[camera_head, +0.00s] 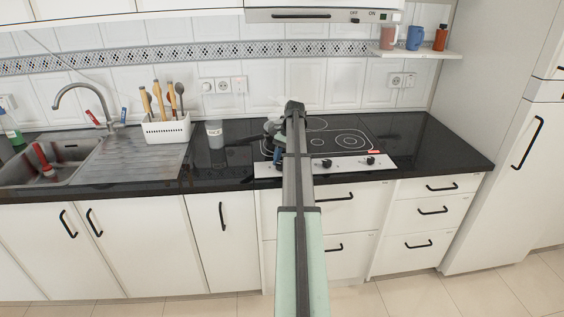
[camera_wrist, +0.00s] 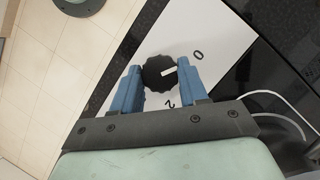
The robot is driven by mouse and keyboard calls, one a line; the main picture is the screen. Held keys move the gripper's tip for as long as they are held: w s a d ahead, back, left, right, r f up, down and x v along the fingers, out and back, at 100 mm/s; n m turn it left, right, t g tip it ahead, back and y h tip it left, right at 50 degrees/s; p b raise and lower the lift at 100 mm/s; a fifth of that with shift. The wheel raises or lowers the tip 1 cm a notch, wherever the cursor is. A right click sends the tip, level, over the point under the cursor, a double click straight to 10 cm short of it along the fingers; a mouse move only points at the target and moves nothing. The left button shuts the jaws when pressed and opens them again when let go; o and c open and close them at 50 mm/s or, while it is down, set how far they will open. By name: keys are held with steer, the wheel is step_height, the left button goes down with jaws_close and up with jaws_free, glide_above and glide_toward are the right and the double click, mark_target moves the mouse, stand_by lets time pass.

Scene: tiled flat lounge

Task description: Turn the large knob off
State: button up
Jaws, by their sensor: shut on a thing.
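The large knob (camera_wrist: 158,73) is a round black dial with a white pointer mark, on a white panel (camera_wrist: 195,25) with printed figures "0" and "2". In the wrist view the white mark points toward the right, a little below the "0". My gripper (camera_wrist: 160,80) has its two blue fingers on either side of the knob, closed against it. In the head view my gripper (camera_head: 278,150) is at the left end of the cooktop's front panel (camera_head: 379,162), and my arm hides the knob there. Two other black knobs (camera_head: 370,161) show to the right of my arm.
The black cooktop (camera_head: 350,138) is set in a dark counter. A glass jar (camera_head: 215,134), a white utensil basket (camera_head: 166,130) and a sink (camera_head: 50,165) stand to the left. A shelf with cups (camera_head: 415,54) hangs at the back right. The counter right of the cooktop is clear.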

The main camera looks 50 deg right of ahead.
steer(key=o, duration=1.1)
steer(key=shift+c, duration=0.2)
steer(key=shift+m, duration=0.3)
